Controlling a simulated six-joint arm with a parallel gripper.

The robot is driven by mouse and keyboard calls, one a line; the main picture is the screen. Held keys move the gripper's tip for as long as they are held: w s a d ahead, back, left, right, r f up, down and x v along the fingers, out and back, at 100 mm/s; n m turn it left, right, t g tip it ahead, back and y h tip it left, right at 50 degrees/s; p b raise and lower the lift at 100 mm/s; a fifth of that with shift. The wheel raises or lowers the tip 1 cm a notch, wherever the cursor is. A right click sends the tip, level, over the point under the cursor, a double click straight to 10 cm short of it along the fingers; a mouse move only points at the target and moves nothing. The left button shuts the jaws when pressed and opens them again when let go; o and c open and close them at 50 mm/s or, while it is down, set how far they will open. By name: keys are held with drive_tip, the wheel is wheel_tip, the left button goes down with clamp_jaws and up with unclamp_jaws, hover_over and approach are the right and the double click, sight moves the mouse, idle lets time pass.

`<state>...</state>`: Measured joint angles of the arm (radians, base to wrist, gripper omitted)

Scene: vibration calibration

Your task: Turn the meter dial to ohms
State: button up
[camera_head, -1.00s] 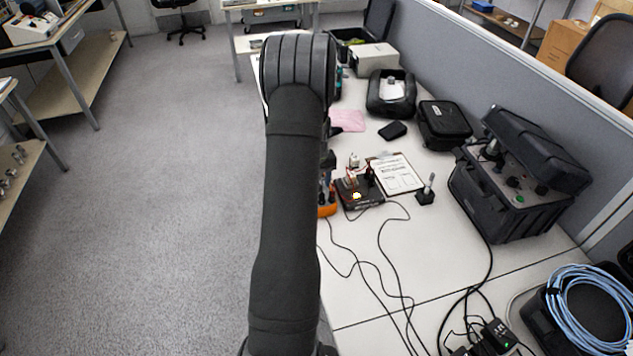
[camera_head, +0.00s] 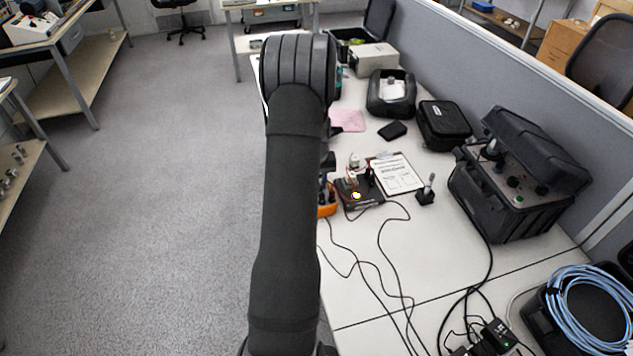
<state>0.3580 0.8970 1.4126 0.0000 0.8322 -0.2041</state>
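An orange meter (camera_head: 327,209) lies on the white table. Only its right edge shows, because my arm covers the rest. Its dial face and pointer cannot be made out. My arm stands upright in the middle of the view, with its bulky elbow at the top. A small dark part shows at the arm's right edge, just behind the meter. It may be my gripper, but its fingers are not clear, so I cannot tell whether it is open or touching the meter.
A black box with a yellow light (camera_head: 356,195) stands right of the meter, beside a clipboard (camera_head: 402,178) and a small upright stand (camera_head: 426,192). Thin cables (camera_head: 385,262) trail toward the front. A black case (camera_head: 512,205) stands at the right. The table (camera_head: 455,270) has bare patches.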

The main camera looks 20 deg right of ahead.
drive_tip(key=m, duration=0.6)
idle(0.6)
drive_tip(key=o, duration=1)
wheel_tip(320, 180, up, 18)
drive_tip(key=shift+f, duration=0.25)
wheel_tip(320, 180, down, 18)
drive_tip(key=shift+r, duration=0.25)
